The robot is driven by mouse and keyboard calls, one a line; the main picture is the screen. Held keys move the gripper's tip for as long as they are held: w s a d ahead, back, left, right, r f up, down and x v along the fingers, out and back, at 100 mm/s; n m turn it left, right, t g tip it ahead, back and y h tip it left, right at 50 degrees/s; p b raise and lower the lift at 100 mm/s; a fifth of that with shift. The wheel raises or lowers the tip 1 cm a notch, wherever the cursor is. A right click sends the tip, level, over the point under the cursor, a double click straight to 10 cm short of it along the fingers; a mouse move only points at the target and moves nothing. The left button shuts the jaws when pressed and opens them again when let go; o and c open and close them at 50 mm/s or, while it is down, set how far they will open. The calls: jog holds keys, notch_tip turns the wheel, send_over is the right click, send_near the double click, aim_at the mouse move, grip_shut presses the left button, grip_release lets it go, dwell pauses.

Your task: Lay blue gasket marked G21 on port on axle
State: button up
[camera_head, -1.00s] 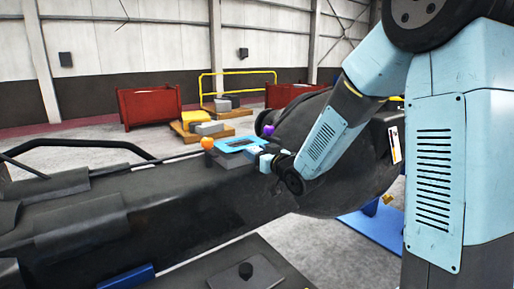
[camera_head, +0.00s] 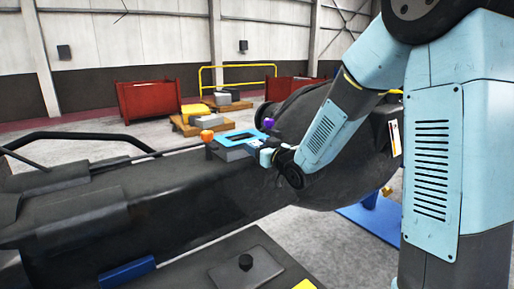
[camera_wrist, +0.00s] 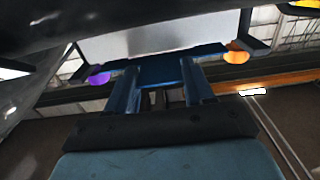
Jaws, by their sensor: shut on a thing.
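The blue gasket (camera_head: 226,141) is a flat frame with a rectangular opening. It lies level, or nearly so, over a grey block (camera_head: 233,154) on top of the dark axle casting (camera_head: 175,199). I cannot tell whether gasket and block touch. My gripper (camera_head: 264,156) is shut on the gasket's near right edge. In the wrist view, the fingers (camera_wrist: 165,78) hold the blue edge (camera_wrist: 160,68), with a pale grey face (camera_wrist: 150,39) beyond it. The marking G21 is not legible, and the port opening is hidden.
An orange knob (camera_head: 207,136) stands left of the gasket and a purple one (camera_head: 268,123) right of it. A rounded dark casting (camera_head: 340,190) is beside my arm. Red bins (camera_head: 150,101) and a yellow rail (camera_head: 238,66) stand well behind.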

jog(key=shift+f, duration=0.7)
dwell(1.0)
jog(key=o, duration=1.1)
